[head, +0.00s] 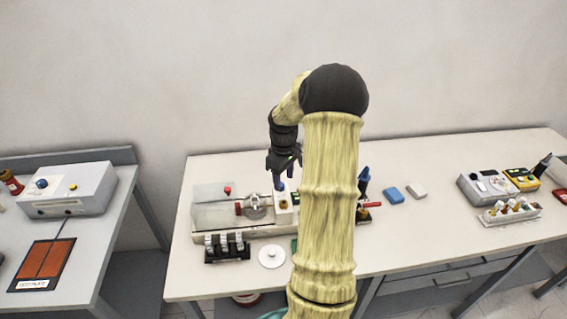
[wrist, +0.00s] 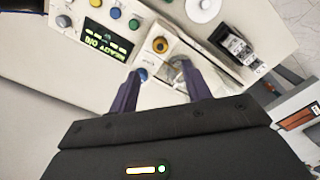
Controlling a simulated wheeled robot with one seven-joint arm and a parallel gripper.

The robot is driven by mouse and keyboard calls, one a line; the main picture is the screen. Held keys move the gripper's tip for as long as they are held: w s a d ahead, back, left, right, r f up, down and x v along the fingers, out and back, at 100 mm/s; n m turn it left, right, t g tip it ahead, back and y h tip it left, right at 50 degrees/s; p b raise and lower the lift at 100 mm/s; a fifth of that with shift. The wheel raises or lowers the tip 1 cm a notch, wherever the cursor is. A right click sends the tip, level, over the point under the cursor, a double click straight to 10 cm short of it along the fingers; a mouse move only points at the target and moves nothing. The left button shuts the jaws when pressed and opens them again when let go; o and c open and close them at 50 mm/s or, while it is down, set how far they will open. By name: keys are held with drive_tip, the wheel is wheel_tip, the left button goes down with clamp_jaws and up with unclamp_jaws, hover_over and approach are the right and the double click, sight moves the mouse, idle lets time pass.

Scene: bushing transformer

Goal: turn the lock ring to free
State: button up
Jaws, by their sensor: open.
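My gripper (head: 279,183) hangs over the white block (head: 284,210) at the right end of the fixture on the middle table. In the wrist view, my gripper (wrist: 160,92) has its two dark fingers spread apart with nothing held. Beyond the fingertips is a yellow-orange ring with a dark centre (wrist: 160,45) on a pale block; it looks like the lock ring, but I cannot read its setting. A blue button (wrist: 143,74) shows by the left fingertip. A grey metal round part (wrist: 179,66) is partly hidden by the right finger.
A console with a green-lettered display (wrist: 106,38) and coloured buttons is close by. A dark rack (head: 227,250) and a white disc (head: 271,256) stand at the table's front. Bare tabletop (head: 430,230) is free there.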

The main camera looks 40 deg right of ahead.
wheel_tip(320, 180, up, 7)
drive_tip(key=b, duration=0.1)
idle(0.6)
drive_tip(key=s+a+f+t, duration=0.1)
drive_tip(key=a, duration=0.8)
drive_tip(key=s+a+f, duration=0.1)
drive_tip(key=s+a, duration=0.1)
drive_tip(key=a, duration=0.7)
drive_tip(key=s+a+f+m+t+b, duration=0.1)
drive_tip(key=s+a+f+m, duration=0.1)
drive_tip(key=s+a, duration=0.8)
drive_tip(key=shift+a+f+m+t, duration=0.15)
drive_tip(key=shift+a+m+t, duration=0.15)
drive_tip(key=shift+a+m, duration=0.15)
